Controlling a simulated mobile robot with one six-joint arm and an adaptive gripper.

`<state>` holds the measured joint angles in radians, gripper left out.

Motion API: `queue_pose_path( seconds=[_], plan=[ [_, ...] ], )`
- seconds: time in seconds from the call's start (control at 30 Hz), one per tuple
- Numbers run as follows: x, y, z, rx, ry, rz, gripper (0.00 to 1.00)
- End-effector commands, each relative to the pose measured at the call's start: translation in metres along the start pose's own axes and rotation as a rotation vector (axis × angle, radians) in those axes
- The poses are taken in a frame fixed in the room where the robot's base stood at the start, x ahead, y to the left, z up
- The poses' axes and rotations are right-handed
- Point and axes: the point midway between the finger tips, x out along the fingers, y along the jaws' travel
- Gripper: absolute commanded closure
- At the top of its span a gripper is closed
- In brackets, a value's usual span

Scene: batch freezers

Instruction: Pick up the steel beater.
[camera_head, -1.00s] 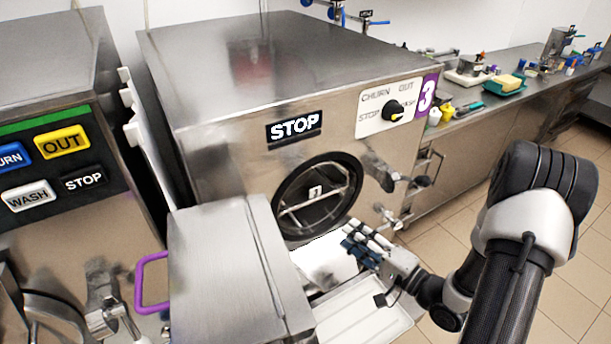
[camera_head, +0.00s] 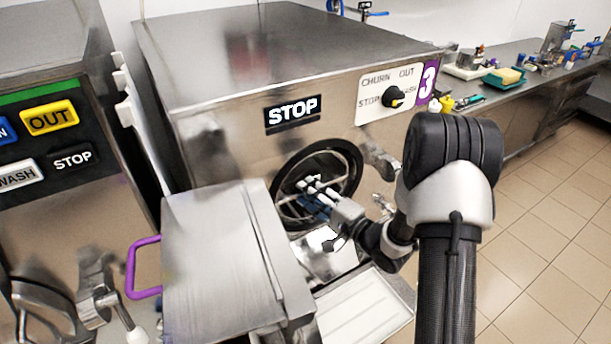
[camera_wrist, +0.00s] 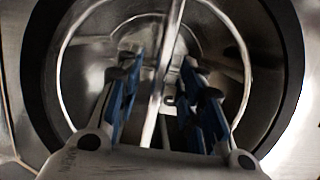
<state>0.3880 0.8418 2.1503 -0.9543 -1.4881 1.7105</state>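The steel beater (camera_head: 341,182) sits inside the round dark-rimmed opening of the freezer marked 3. In the wrist view the beater (camera_wrist: 167,70) shows as a bright ring with a bar running down its middle. My gripper (camera_head: 308,190) is at the mouth of the opening, in front of the beater. In the wrist view my gripper (camera_wrist: 160,85) is open, with a blue-padded finger on each side of the central bar. A gap shows between the fingers and the bar. My gripper hides part of the beater in the head view.
The freezer's open steel door (camera_head: 220,250) with a purple handle (camera_head: 134,268) stands left of the opening. A white tray (camera_head: 365,312) lies below. A tap handle (camera_head: 380,160) sticks out to the right. Another freezer (camera_head: 60,150) stands at far left.

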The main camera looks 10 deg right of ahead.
Motion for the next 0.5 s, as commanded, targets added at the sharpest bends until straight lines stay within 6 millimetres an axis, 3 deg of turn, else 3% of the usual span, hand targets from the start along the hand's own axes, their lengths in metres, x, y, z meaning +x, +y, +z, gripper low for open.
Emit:
queue_pose_path(
  seconds=[0.2, 0.43, 0.5],
  plan=[
    [0.024, 0.0, 0.0, -0.002, -0.002, -0.001, 0.65],
    [0.025, -0.001, 0.0, -0.001, 0.0, 0.0, 0.65],
    [0.025, -0.001, 0.0, -0.001, 0.0, 0.0, 0.69]
  ],
)
